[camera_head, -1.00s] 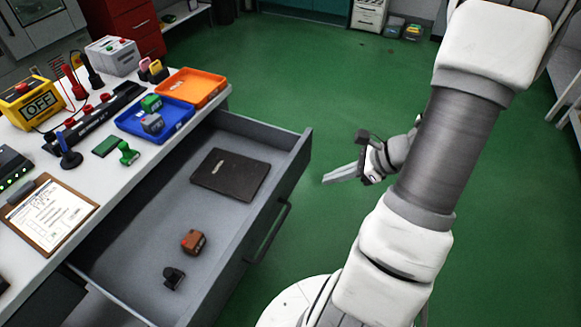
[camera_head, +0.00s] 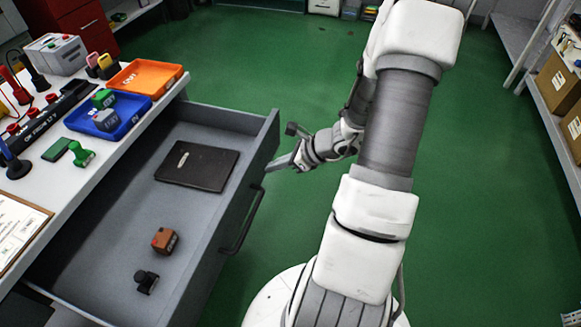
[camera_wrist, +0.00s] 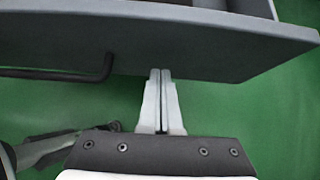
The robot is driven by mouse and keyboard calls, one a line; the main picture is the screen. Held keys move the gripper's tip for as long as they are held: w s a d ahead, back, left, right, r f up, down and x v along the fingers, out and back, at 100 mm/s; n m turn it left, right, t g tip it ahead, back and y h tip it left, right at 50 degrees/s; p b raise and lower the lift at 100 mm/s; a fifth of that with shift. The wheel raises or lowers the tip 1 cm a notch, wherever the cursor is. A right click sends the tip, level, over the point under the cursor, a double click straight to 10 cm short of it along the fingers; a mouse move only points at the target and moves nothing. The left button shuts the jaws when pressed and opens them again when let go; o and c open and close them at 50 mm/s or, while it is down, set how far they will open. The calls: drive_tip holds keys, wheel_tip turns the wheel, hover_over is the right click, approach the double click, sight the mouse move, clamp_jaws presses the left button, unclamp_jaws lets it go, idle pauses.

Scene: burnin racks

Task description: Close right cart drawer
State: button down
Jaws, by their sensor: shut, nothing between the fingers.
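The cart drawer (camera_head: 118,232) is pulled out from under the worktop. Its front panel also shows across the top of the wrist view (camera_wrist: 190,48). The drawer's dark bar handle (camera_head: 243,222) runs along the front, and its end shows at left in the wrist view (camera_wrist: 60,74). My gripper (camera_head: 270,167) is beside the drawer front, past the far end of the handle. In the wrist view my gripper's fingers (camera_wrist: 160,72) are shut together and empty, with the tips at the lower edge of the front panel. I cannot tell whether they touch it.
A dark flat folder (camera_head: 197,166), a brown block (camera_head: 165,240) and a small black item (camera_head: 146,281) lie in the drawer. Orange (camera_head: 145,77) and blue (camera_head: 108,116) trays stand on the worktop. Green floor is clear behind my arm. Shelves with boxes (camera_head: 557,82) stand at right.

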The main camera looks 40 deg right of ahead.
drive_tip(key=shift+w+a, duration=0.35)
drive_tip(key=shift+w, duration=0.1)
drive_tip(key=w+a, duration=0.6)
drive_tip(key=w, duration=0.2)
drive_tip(key=w+a, duration=0.7)
drive_tip(key=w, duration=0.2)
drive_tip(key=w+a+b, duration=0.1)
drive_tip(key=w+a, duration=0.6)
drive_tip(key=w, duration=0.1)
drive_tip(key=shift+w+a+r, duration=0.1)
drive_tip(key=shift+w, duration=0.3)
drive_tip(key=shift+w+a+r, duration=0.1)
drive_tip(key=shift+a, duration=0.1)
